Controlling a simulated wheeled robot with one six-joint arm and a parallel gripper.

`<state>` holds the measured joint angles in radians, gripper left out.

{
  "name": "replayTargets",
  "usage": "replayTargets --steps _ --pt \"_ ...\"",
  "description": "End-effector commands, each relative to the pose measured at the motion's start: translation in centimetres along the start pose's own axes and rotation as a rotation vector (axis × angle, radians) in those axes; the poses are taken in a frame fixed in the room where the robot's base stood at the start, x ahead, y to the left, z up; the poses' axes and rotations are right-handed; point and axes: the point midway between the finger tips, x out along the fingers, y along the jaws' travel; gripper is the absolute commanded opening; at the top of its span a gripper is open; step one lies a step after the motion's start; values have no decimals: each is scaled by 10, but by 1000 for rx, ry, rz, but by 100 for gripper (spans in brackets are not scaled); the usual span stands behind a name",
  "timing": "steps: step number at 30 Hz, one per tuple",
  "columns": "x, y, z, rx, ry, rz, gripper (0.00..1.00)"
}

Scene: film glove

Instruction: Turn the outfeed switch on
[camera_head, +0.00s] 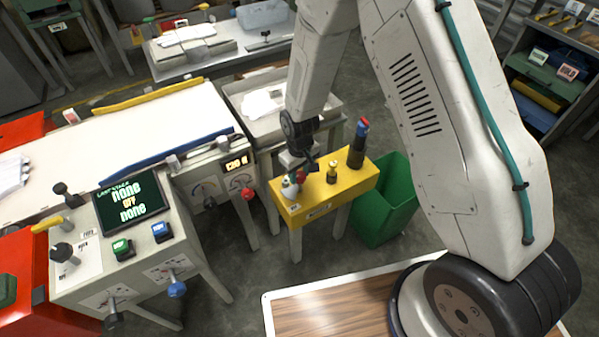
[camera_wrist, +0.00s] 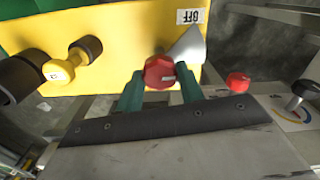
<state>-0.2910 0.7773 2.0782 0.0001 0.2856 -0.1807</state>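No outfeed wording is legible.
A yellow knob (camera_head: 332,172) and a tall black post with a red and blue top (camera_head: 357,143) stand on the box's right part. A green bin (camera_head: 388,205) stands right of it. A control console (camera_head: 125,240) with levers and a screen is at left.

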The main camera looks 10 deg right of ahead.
Motion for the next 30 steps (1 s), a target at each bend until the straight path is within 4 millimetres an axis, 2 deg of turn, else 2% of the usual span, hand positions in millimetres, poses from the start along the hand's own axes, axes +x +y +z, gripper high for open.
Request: replayTargets --steps 8,14,30 --pt "0 0 0 21 -1 0 15" --pt "0 0 0 106 -1 0 15" --pt "0 0 0 584 -1 0 15"
